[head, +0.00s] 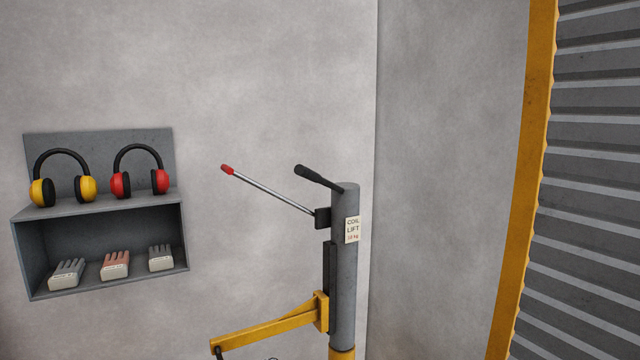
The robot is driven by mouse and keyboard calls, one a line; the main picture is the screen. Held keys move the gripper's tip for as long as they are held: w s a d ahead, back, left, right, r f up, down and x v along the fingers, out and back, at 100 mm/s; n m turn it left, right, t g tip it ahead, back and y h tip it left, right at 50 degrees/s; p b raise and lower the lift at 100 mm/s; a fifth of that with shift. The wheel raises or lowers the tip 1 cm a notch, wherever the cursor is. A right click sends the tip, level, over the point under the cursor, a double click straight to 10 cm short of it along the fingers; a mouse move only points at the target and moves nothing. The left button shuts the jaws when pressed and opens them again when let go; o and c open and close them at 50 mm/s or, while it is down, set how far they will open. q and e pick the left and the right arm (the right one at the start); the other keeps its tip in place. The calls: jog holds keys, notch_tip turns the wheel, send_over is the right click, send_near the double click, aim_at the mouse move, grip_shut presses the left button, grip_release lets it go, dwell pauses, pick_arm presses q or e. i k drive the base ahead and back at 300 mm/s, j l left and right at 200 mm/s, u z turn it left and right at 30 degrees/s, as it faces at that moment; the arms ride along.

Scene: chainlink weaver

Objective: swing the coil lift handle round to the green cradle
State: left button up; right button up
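The coil lift is a grey upright post (344,270) with a "COIL LIFT" label (352,229), right of the middle in the head view. A black-gripped handle (318,178) sticks out from its top, up and to the left. A thin metal lever with a red tip (270,190) rises to the left from a dark bracket (322,218) on the post. A yellow boom (268,328) reaches left from the post lower down, with a dark hook part at its end cut by the lower edge. No green cradle is in view. Neither gripper is in view.
A ribbed shutter (590,200) in a yellow frame (525,150) stands at right. Bare wall lies between shelf and lift.

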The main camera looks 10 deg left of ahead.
aim_at(341, 253)
jog(key=i+l, duration=0.3)
jog(key=i+l+u, duration=0.15)
jog(key=i+l, duration=0.15)
jog(key=l, duration=0.15)
jog(key=i+l, duration=0.25)
jog(key=l, duration=0.15)
jog(key=i+l+u, duration=0.1)
jog(key=i+l, duration=0.2)
jog(key=l, duration=0.15)
